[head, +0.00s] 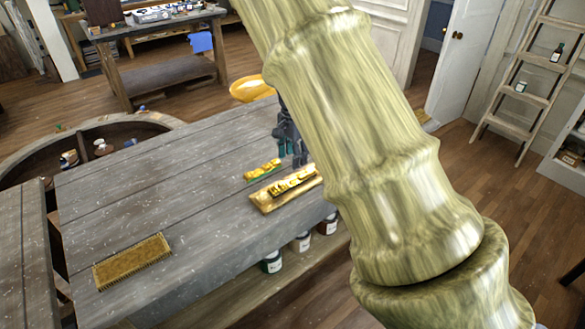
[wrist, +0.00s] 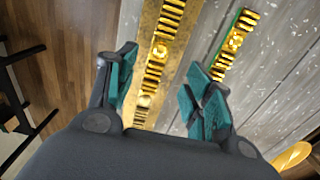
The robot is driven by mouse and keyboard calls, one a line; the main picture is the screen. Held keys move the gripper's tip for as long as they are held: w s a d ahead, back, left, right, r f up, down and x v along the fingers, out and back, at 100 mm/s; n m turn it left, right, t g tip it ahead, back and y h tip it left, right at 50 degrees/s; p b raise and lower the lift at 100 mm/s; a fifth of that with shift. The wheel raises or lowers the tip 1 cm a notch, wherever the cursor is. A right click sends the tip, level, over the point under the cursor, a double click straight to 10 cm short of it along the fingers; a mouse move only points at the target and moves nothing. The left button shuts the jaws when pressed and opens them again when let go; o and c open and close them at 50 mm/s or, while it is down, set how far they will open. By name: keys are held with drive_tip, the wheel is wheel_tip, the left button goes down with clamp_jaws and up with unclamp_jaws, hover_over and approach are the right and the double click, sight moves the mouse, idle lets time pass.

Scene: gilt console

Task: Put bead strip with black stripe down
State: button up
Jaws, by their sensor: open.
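The gold bead strip with black stripe (head: 292,182) lies lengthwise on a gold tray (head: 266,204) near the table's right edge. In the wrist view this strip (wrist: 157,62) runs between my fingers. My gripper (wrist: 160,72) is open, with teal pads on either side of the strip and no visible grip on it. In the head view my gripper (head: 291,157) is just behind the tray, partly hidden by my arm. A second gold strip with a green stripe (head: 262,169) lies on the bare table beside the tray; it also shows in the wrist view (wrist: 235,45).
The grey plank table (head: 190,205) has free room left of the tray. A gold bristled block (head: 132,261) lies at the front left. A yellow bowl (head: 253,88) is at the far edge. Jars (head: 302,242) stand below the table's right side.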

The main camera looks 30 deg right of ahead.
drive_tip(key=shift+r, duration=1.3)
